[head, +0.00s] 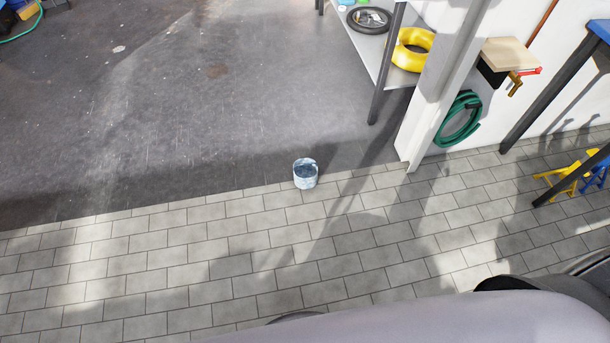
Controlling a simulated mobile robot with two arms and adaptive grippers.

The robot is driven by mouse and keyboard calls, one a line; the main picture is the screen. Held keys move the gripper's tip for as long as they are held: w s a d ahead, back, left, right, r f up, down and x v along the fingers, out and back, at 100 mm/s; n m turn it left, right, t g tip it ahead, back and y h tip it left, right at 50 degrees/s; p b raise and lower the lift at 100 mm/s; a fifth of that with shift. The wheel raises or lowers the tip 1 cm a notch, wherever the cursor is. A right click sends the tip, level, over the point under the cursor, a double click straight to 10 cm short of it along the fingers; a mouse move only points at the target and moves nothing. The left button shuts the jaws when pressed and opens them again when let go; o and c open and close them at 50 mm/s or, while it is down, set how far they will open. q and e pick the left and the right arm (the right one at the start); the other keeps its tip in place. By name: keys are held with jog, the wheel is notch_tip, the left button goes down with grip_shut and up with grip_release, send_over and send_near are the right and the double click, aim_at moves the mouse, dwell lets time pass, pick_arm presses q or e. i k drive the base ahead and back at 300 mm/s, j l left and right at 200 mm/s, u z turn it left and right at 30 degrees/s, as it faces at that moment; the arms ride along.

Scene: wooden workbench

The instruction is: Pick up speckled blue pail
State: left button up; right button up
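The speckled blue pail (305,179) stands upright on the ground in the middle of the head view. It is small, pale blue and white, with an open top and a darker inside. It sits at the border between the dark asphalt and the grey paving. Neither of my grippers shows in this view, and nothing is touching the pail.
Grey paving (230,265) and dark asphalt (180,120) lie clear around the pail. At upper right stand a shelf (376,47) with a yellow ring (413,50), a white post (440,90), a green hose (459,119) and a blue-topped table (599,27).

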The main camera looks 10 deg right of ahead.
aim_at(305, 170)
jog(key=z, duration=0.6)
jog(key=i+j+z, duration=0.2)
jog(key=j+z, duration=0.15)
jog(key=j, duration=0.25)
jog(key=i+j+z, duration=0.15)
jog(key=j+z, duration=0.25)
jog(key=j, duration=0.2)
jog(key=j+z, duration=0.35)
jog(key=j, duration=0.25)
